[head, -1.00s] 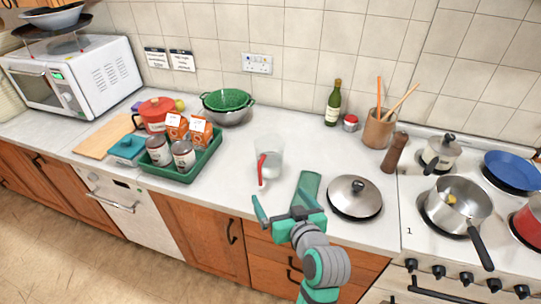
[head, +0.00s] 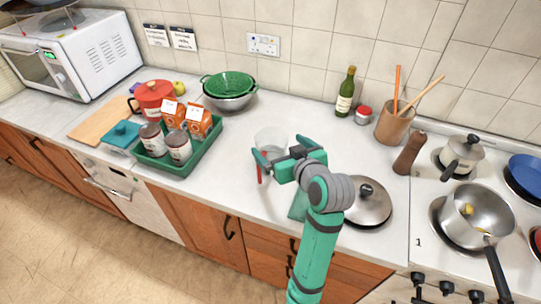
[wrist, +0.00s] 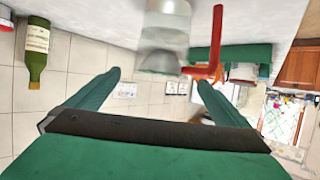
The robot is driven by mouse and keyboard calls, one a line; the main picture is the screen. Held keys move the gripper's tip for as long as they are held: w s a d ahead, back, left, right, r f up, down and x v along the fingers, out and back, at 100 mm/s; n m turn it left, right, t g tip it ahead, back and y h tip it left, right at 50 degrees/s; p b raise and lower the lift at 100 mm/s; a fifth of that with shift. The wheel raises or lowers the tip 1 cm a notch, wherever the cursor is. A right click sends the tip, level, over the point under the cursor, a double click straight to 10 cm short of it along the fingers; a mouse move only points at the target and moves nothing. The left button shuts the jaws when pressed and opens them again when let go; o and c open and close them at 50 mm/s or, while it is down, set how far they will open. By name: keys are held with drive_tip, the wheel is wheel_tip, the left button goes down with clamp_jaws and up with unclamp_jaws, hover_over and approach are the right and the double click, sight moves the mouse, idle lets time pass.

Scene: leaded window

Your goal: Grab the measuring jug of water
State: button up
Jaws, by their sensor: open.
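The clear measuring jug (head: 268,138) with a red handle stands on the worktop, partly hidden behind my gripper in the head view. In the wrist view the jug (wrist: 164,25) hangs upside down in the picture, ahead of the fingertips and roughly between their lines, its red handle (wrist: 216,40) to the right. A clear band shows inside, but I cannot tell the water level. My gripper (head: 280,152) is open and empty at the jug's near side. Its two green fingers spread apart in the wrist view (wrist: 159,80). I cannot tell whether a finger touches the jug.
A green tray (head: 200,152) with cans and cartons stands left of the jug. A steel pan lid (head: 370,205) lies to the right, near my arm. The worktop behind the jug is mostly clear.

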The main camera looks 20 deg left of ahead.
sight(266, 134)
drive_tip(key=shift+x, duration=2.75)
drive_tip(key=shift+s+a, duration=0.1)
drive_tip(key=c, duration=1.8)
drive_tip(key=shift+r, duration=0.1)
drive_tip(key=shift+c, duration=0.9)
drive_tip(key=shift+r, duration=0.2)
